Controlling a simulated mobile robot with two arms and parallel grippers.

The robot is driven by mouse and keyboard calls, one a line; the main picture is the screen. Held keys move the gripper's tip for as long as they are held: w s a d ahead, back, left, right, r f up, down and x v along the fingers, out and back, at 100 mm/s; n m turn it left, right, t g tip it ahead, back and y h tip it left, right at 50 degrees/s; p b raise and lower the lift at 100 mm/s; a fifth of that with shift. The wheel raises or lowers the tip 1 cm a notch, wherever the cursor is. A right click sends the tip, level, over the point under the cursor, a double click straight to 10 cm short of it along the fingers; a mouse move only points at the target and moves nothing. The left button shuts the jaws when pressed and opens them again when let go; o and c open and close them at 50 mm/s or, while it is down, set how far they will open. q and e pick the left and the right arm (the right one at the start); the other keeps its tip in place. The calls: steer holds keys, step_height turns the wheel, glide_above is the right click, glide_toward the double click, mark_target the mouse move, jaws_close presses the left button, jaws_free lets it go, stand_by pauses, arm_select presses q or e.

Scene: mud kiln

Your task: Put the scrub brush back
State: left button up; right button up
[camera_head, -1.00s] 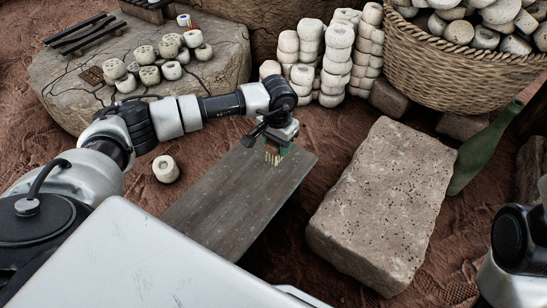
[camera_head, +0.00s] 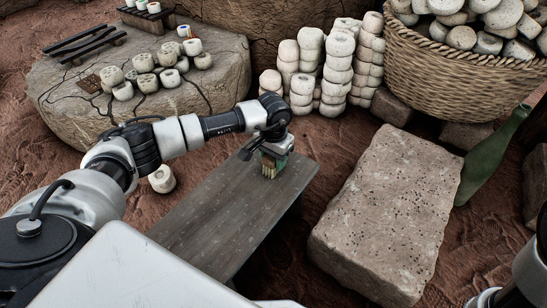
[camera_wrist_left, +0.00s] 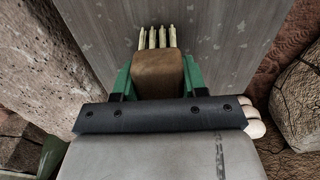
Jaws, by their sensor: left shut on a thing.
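My left gripper (camera_head: 272,158) is shut on the scrub brush. The brush shows in the head view as a small block with pale bristles (camera_head: 269,170) pointing down. It is over the far end of the grey plank bench (camera_head: 225,225). In the left wrist view the brush's brown wooden body (camera_wrist_left: 157,73) sits between the green fingers of the left gripper (camera_wrist_left: 157,80). The pale bristles show beyond it against the grey board. I cannot tell whether the bristles touch the board. My right gripper is out of view; only part of that arm shows at the lower right.
A pitted stone block (camera_head: 385,215) stands right of the bench, with a green bottle (camera_head: 487,160) beyond. Behind are stacked clay rings (camera_head: 337,65) and a wicker basket (camera_head: 465,75). A round slab (camera_head: 60,95) holds small clay pieces. One loose ring (camera_head: 162,179) lies left of the bench.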

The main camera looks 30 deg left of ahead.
arm_select(q)
steer(key=o, duration=0.9)
